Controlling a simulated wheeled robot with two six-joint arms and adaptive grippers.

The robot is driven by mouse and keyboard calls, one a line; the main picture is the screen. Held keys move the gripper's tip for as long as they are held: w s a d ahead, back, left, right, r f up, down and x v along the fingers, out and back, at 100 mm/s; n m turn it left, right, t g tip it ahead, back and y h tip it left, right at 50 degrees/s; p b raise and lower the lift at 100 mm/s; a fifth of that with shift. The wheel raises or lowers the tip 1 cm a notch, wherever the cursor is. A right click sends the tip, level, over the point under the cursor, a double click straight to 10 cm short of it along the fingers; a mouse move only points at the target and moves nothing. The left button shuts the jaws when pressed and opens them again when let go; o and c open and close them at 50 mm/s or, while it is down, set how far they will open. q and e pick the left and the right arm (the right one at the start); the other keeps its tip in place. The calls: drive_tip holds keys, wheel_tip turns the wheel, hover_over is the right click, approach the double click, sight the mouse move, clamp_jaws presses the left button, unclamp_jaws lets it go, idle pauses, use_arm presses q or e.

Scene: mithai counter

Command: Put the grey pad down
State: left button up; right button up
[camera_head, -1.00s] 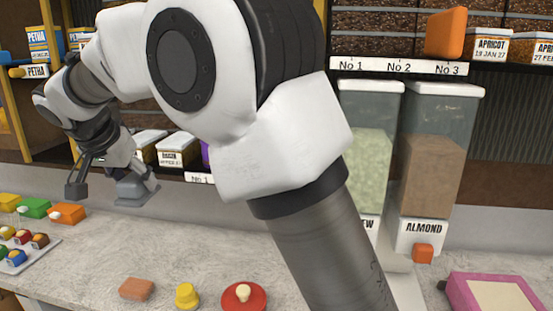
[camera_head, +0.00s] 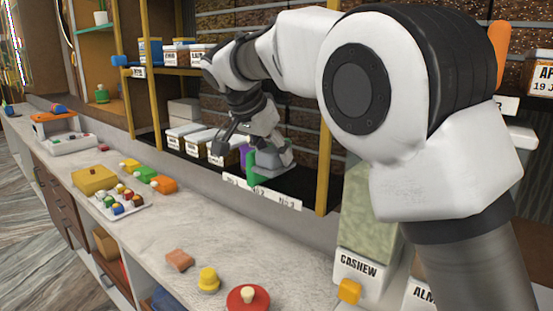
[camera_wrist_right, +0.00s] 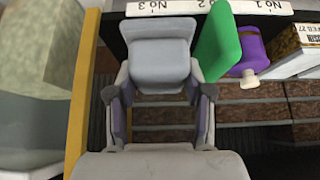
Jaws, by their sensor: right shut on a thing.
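My right gripper (camera_head: 254,143) is shut on the grey pad (camera_head: 272,161) and holds it at the lower shelf of the rack. The pad also shows between the fingers (camera_wrist_right: 158,92) in the right wrist view, as a pale grey block (camera_wrist_right: 160,54). It is close to the No 3 end of the white number strip (camera_wrist_right: 205,8). A green upright piece (camera_wrist_right: 222,46) stands right beside it. I cannot tell whether the pad touches the shelf. My left gripper is not in view.
A purple item (camera_wrist_right: 243,52) is beside the green piece, with labelled boxes (camera_head: 190,137) further along. A yellow post (camera_head: 329,165) rises to the pad's right, near the cashew dispenser (camera_head: 365,250). The counter (camera_head: 215,240) below holds small coloured items with bare room between.

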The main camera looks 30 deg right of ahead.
drive_tip(key=w+d+f+p, duration=0.1)
drive_tip(key=d, duration=0.1)
drive_tip(key=w+d+f+p, duration=0.1)
drive_tip(key=d, duration=0.2)
drive_tip(key=w+d+f+p, duration=0.1)
drive_tip(key=d, duration=0.2)
drive_tip(key=shift+d, duration=0.1)
drive_tip(key=f+p, duration=0.1)
drive_tip(key=d+f+p, duration=0.1)
drive_tip(key=f, duration=0.1)
drive_tip(key=shift+w+f+p, duration=0.15)
drive_tip(key=shift+f+p, duration=0.15)
drive_tip(key=shift+p, duration=0.1)
drive_tip(key=shift+d+f, duration=0.1)
drive_tip(key=shift+f, duration=0.15)
drive_tip(key=shift+f+b, duration=0.2)
drive_tip(key=shift+b, duration=0.2)
drive_tip(key=o, duration=1.1)
